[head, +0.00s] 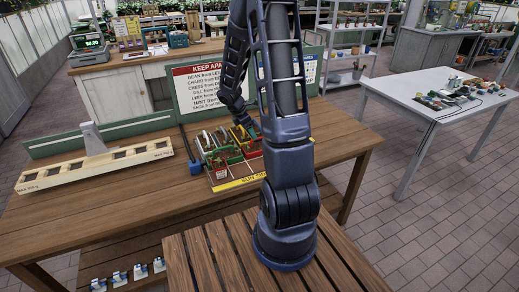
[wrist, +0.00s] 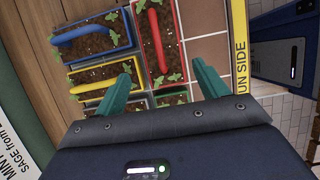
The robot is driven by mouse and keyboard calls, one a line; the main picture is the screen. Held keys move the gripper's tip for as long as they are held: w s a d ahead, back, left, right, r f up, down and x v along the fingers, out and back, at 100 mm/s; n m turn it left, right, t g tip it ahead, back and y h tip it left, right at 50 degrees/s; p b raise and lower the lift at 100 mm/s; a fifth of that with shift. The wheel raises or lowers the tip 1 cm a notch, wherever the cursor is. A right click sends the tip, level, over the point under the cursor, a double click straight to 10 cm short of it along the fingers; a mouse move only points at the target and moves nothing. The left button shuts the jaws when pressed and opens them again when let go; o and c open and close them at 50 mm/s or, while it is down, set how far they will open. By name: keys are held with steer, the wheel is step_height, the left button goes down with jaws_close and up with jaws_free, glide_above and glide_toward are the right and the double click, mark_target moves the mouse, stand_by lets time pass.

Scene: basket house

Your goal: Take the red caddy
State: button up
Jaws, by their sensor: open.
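The red caddy (wrist: 180,40) is a long soil-filled box with a red handle and green seedlings, in the upper middle of the wrist view. My gripper (wrist: 163,75) is open, with teal fingers. The red caddy's near end shows between the fingertips, with nothing gripped. A blue caddy (wrist: 94,49) and a yellow caddy (wrist: 100,68) lie left of it. A green-rimmed caddy shows partly between the fingers, partly hidden by my gripper. In the head view the caddies crowd together and my arm partly hides them.
The caddies stand on a tray with a yellow "SUN SIDE" strip (head: 240,182); bare tiles (wrist: 205,45) lie right of the red caddy. A sign board (head: 200,85) stands behind. A long wooden rack (head: 95,165) lies left on the wooden table (head: 120,215).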

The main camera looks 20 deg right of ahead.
mark_target(258, 146)
steer(key=shift+x, duration=5.4)
steer(key=shift+c, duration=0.4)
steer(key=c, duration=0.8)
